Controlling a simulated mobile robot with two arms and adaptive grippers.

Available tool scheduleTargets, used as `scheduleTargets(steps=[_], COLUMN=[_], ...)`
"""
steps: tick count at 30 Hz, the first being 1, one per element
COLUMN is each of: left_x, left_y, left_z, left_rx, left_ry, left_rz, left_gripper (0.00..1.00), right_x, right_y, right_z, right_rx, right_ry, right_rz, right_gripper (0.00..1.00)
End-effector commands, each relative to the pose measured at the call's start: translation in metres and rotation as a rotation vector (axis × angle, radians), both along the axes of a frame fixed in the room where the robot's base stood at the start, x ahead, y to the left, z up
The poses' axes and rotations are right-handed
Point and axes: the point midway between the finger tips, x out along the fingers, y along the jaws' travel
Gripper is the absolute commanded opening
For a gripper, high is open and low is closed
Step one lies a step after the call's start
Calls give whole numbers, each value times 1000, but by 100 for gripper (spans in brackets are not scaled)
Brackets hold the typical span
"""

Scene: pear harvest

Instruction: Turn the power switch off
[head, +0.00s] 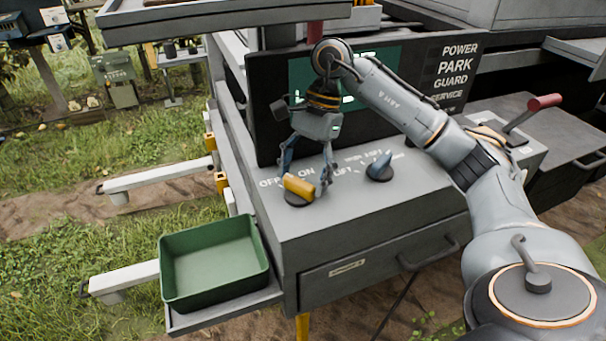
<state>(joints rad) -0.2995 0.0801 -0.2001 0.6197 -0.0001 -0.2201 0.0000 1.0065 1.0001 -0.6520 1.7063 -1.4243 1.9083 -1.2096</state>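The power switch is a yellow rotary knob (299,187) on a dark round base, on top of the grey console (350,215). White lettering reading OFF and ON stands just behind it. The knob's bar lies aslant, its left end farther back. My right gripper (306,178) points down over the yellow knob, its two fingers apart, one at the back left and one at the right of the knob. I cannot tell whether either finger touches it. My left gripper is not in view.
A blue-grey knob (380,167) sits right of the yellow one. A lever with a red handle (543,102) stands at the right. A dark panel (440,75) with a lit green screen rises behind. A green bin (215,262) sits on a shelf at the front left.

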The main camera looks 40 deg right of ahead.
Motion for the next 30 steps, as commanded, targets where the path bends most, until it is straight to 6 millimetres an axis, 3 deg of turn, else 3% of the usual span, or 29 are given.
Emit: scheduleTargets(steps=[14, 24, 30], left_x=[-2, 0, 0], left_y=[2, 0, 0], left_z=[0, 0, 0], left_rx=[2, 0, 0], left_ry=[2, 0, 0], left_rz=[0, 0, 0], left_gripper=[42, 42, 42], right_x=[1, 8, 11], right_y=[-2, -24, -35], right_z=[5, 62, 87], right_rx=[0, 1, -1], right_ry=[-1, -5, -4], right_rz=[-3, -5, -7], right_gripper=[91, 91, 91])
